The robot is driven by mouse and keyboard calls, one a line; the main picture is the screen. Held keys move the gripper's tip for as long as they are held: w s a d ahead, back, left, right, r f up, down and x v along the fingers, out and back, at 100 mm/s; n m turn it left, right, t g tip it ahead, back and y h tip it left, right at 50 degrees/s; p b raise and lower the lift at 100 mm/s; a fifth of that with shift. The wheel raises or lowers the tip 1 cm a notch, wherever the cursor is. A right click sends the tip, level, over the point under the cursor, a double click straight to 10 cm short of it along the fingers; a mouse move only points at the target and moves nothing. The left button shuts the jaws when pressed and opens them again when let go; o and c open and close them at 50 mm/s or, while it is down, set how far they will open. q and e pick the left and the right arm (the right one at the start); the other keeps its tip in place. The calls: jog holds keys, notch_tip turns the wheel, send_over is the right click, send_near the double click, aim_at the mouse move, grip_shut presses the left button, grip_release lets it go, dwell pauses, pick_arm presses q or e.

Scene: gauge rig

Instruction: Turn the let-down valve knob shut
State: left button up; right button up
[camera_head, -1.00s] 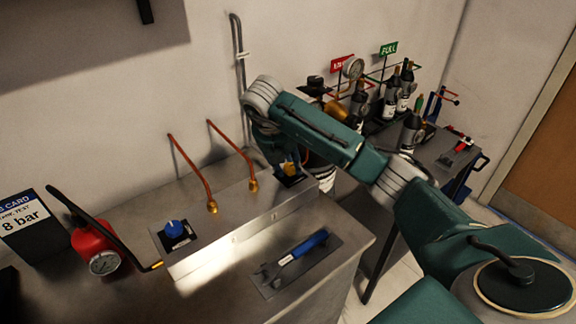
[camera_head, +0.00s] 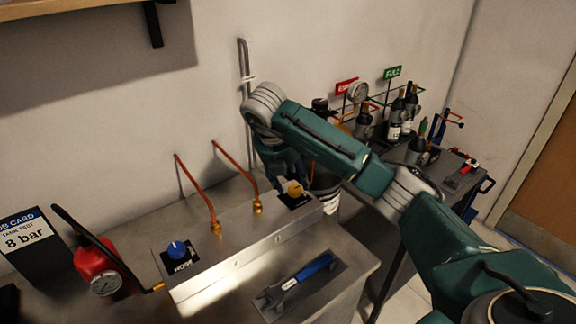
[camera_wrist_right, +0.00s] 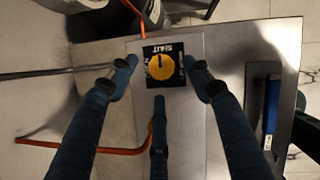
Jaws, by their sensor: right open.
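The yellow knob (camera_head: 294,188) sits on a black plate at the right end of the grey metal box (camera_head: 245,236). In the right wrist view the yellow knob (camera_wrist_right: 160,68) has a dark mark on its upper part, towards the word "SHUT" on the plate. My right gripper (camera_head: 283,170) is open, just above and behind the knob in the head view. In the wrist view the fingers of my right gripper (camera_wrist_right: 160,72) are spread around the knob's plate, apart from the knob. My left gripper is not in view.
A blue knob (camera_head: 177,249) is at the box's left end. Two copper pipes (camera_head: 236,166) rise behind it. A red gauge unit (camera_head: 99,270) and an "8 bar" card (camera_head: 24,236) stand left. A blue-handled tool (camera_head: 314,267) lies in front. Bottles (camera_head: 398,117) stand on a side table.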

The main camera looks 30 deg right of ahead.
jog(key=v, duration=0.8)
jog(key=shift+d, duration=0.2)
jog(key=shift+r, duration=0.2)
